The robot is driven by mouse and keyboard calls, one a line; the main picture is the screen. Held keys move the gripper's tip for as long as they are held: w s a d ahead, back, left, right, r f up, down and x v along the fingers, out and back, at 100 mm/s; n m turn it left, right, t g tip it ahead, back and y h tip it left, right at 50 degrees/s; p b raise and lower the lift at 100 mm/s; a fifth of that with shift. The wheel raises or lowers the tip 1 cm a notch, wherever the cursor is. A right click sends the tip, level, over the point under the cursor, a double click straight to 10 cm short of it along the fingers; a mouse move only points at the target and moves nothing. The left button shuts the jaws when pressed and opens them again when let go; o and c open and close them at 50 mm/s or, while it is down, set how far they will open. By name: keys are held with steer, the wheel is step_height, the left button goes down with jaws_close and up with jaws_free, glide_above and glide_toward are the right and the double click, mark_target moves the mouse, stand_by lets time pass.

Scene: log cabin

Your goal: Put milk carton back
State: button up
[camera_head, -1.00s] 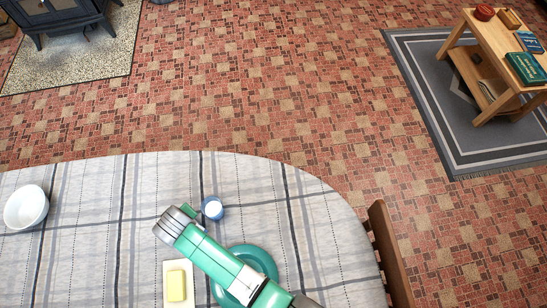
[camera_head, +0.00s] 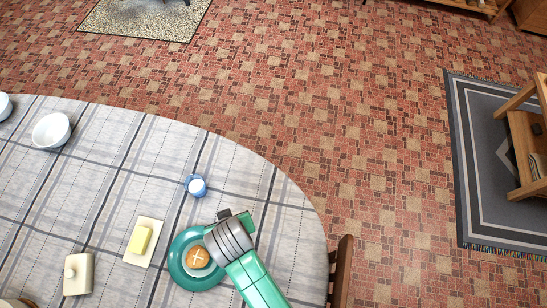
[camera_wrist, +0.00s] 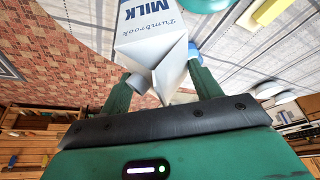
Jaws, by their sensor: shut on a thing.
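The milk carton (camera_wrist: 146,38), white with blue "MILK" lettering, fills the top middle of the wrist view. My gripper (camera_wrist: 158,78) is shut on it near its folded gabled top, with a green finger on each side. In the head view my gripper (camera_head: 236,214) is over the right part of the table, beside the teal plate (camera_head: 178,270). The carton cannot be made out in the head view; my wrist and gripper hide it.
The cloth-covered table (camera_head: 110,180) holds a blue jug (camera_head: 196,186), a butter dish (camera_head: 149,228), a bun (camera_head: 197,257), a lidded box (camera_head: 80,276) and white bowls (camera_head: 52,130). A chair (camera_head: 342,272) stands at the right edge. Open floor (camera_head: 370,130) lies beyond.

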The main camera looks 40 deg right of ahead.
steer(key=s+f+m+p, duration=0.2)
steer(key=s+f, duration=0.6)
steer(key=s, duration=0.2)
steer(key=shift+s+h, duration=0.15)
steer(key=shift+h, duration=0.15)
steer(key=w+d, duration=0.3)
steer(key=w, duration=0.1)
steer(key=w+d+f, duration=0.1)
steer(key=w+d, duration=0.2)
steer(key=w, duration=0.1)
steer(key=w+d+p, duration=0.1)
steer(key=w+d, duration=0.3)
steer(key=shift+f, duration=0.15)
steer(key=shift+w+d+f, duration=0.1)
steer(key=shift+w+f, duration=0.05)
steer(key=shift+f, duration=0.75)
steer(key=shift+w+f, duration=0.1)
steer(key=shift+f, duration=0.95)
steer(key=o, duration=1.8)
